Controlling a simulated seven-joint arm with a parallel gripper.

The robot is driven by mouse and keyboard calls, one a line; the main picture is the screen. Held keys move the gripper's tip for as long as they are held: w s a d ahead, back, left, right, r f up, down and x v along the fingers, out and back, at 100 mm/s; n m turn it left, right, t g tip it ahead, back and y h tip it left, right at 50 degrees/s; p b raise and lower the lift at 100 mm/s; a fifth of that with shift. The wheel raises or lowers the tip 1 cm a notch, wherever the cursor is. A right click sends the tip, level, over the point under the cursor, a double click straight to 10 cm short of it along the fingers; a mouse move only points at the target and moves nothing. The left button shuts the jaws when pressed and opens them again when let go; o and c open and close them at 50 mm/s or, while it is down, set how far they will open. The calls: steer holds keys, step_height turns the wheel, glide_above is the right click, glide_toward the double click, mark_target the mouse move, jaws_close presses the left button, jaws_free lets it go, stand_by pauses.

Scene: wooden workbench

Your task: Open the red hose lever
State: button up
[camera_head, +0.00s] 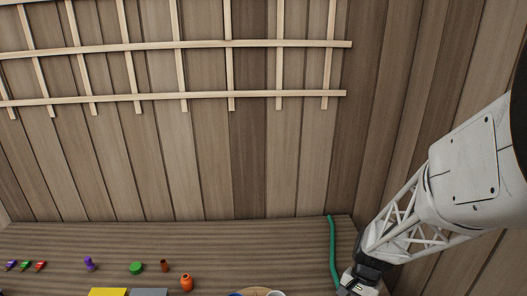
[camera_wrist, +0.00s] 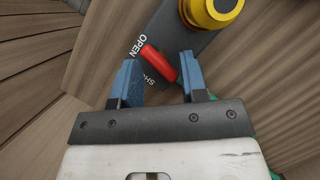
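The red lever (camera_wrist: 158,64) shows in the wrist view on a dark grey plate (camera_wrist: 160,28), with its free end by the word OPEN and part of the word SHUT below it. My gripper (camera_wrist: 158,72) is open, its two blue fingers spread to either side of the lever. The lever shows in the gap between the fingertips; I cannot tell whether a finger touches it. A green hose (camera_head: 333,250) runs down the right side of the bench in the head view, where the lever does not show.
A yellow knob (camera_wrist: 212,8) sits on the plate just past the right finger. In the head view, the bench (camera_head: 230,240) holds a green piece (camera_head: 136,268), an orange jar (camera_head: 186,282) and several small coloured things at the left. A wooden trellis (camera_head: 200,44) hangs on the wall.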

steer(key=shift+r, duration=0.1)
steer(key=r+n+t+h, duration=0.1)
steer(key=r+n, duration=0.1)
steer(key=r+n+t+h, duration=0.1)
steer(key=r+n, duration=0.2)
steer(key=r+n+t+h, duration=0.1)
steer(key=r+n, duration=0.1)
steer(key=shift+s+a+r, duration=0.25)
steer(key=shift+s+a, duration=0.05)
steer(key=shift+f, duration=0.1)
steer(key=shift+f, duration=3.85)
steer(key=shift+c, duration=0.4)
jaws_close()
